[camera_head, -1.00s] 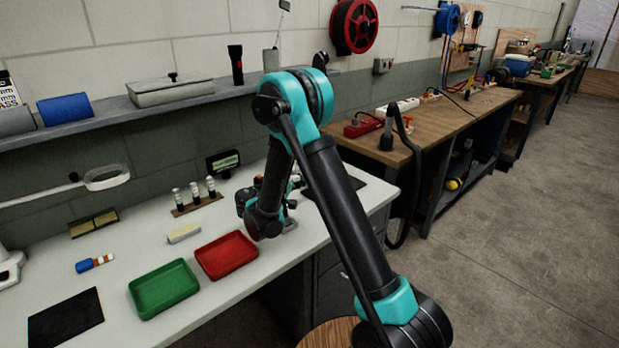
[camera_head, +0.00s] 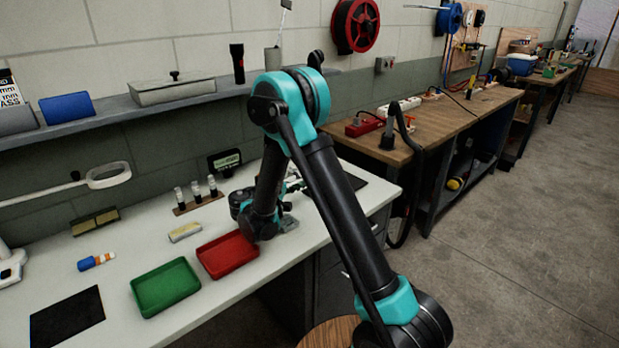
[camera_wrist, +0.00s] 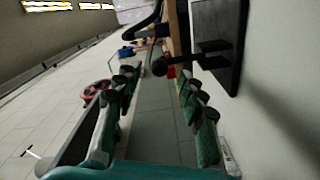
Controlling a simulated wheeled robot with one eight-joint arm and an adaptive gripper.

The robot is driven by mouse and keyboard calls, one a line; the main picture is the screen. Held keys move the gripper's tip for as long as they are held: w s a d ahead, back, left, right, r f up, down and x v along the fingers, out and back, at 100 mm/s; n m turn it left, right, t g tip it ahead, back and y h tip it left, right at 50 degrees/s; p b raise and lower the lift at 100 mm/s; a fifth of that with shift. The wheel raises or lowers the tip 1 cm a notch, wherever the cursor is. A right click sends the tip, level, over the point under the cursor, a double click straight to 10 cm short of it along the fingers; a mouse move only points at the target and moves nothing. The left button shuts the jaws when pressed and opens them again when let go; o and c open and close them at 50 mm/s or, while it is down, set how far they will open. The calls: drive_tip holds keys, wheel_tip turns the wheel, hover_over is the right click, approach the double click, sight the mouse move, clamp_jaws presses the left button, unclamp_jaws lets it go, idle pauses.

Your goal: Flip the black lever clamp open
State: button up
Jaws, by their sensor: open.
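In the wrist view, a dark lever-like part (camera_wrist: 198,56) with a rounded black end stands out from a black plate (camera_wrist: 228,22) at the upper right. It looks like the black lever clamp, but its exact position is hard to tell. My gripper (camera_wrist: 157,76) is open and empty, its two green-and-black fingers well apart. The lever's rounded end lies just beyond the fingertips in the picture, with no clear contact. In the head view, my wrist and arm hide the clamp and most of the gripper over the right part of the white bench (camera_head: 130,240).
A red tray (camera_head: 227,256) stands just left of my wrist, with a green tray (camera_head: 165,288) beside it. A vial rack (camera_head: 198,203) and a small display (camera_head: 225,161) stand behind. A shelf (camera_head: 110,117) runs along the wall. A wooden bench (camera_head: 450,119) stands farther right.

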drive_tip(key=v, duration=0.9)
drive_tip(key=shift+s+a, duration=0.2)
drive_tip(key=s+d+f+g+y, duration=0.1)
drive_tip(key=s+d+y, duration=0.1)
drive_tip(key=d, duration=0.4)
drive_tip(key=s+d+f+g+y, duration=0.1)
drive_tip(key=s+d+g+y, duration=0.1)
drive_tip(key=d, duration=0.4)
drive_tip(key=s+d+g+y, duration=0.2)
drive_tip(key=s+d, duration=0.1)
drive_tip(key=d, duration=0.4)
drive_tip(key=shift+s+d+f, duration=0.1)
drive_tip(key=shift+s+f, duration=0.1)
drive_tip(key=shift+f, duration=0.2)
drive_tip(key=s+f+m+y, duration=0.1)
drive_tip(key=s+y, duration=0.3)
drive_tip(key=s, duration=0.5)
drive_tip(key=s+f+m+g+y, duration=0.1)
drive_tip(key=s+f+y, duration=0.3)
drive_tip(key=s, duration=0.5)
drive_tip(key=shift+d+m, duration=0.4)
